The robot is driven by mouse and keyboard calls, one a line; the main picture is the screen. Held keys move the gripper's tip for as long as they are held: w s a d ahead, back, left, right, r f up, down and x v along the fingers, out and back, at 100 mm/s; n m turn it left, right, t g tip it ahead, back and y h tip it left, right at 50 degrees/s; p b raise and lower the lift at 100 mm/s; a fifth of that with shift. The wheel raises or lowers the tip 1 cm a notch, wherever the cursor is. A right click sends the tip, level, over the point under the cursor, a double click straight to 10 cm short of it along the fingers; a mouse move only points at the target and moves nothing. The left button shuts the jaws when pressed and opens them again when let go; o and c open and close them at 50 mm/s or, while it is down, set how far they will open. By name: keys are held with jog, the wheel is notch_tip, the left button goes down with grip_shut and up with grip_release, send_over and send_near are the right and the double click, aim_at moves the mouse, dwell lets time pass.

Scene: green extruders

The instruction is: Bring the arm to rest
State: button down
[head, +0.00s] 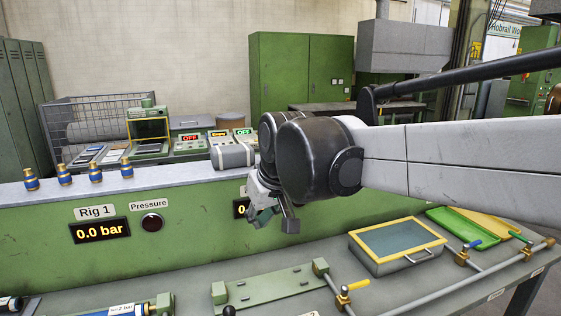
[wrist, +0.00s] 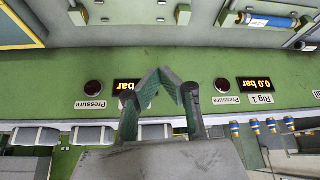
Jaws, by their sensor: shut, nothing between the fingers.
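My gripper (head: 274,220) hangs at the end of my arm in front of the green rig panel (head: 195,215), above the grey bench. Its fingers are shut and empty; they also show in the wrist view (wrist: 160,74), drawn together at the tips. The wrist view shows the panel upside down. My wrist partly covers a second pressure display (head: 240,208) in the head view. The Rig 1 display (head: 100,231) reads 0.0 bar.
A yellow-rimmed case (head: 395,246), green and yellow trays (head: 462,226) and pipes with valves (head: 343,299) lie on the bench. A green plate (head: 268,288) lies below my gripper. Several blue-and-brass fittings (head: 95,172) stand on the ledge at left.

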jog(key=s+d+f+m+t+h, duration=0.1)
jog(key=s+d+f+m, duration=0.2)
jog(key=s+d, duration=0.6)
jog(key=s+d+f+m+t+h, duration=0.1)
jog(key=s+d+f+m, duration=0.2)
jog(key=s+d+f, duration=0.4)
jog(key=s+d, duration=0.2)
jog(key=d, duration=0.6)
jog(key=shift+s+d+h, duration=0.15)
jog(key=shift+s+h, duration=0.1)
jog(key=shift+h, duration=0.15)
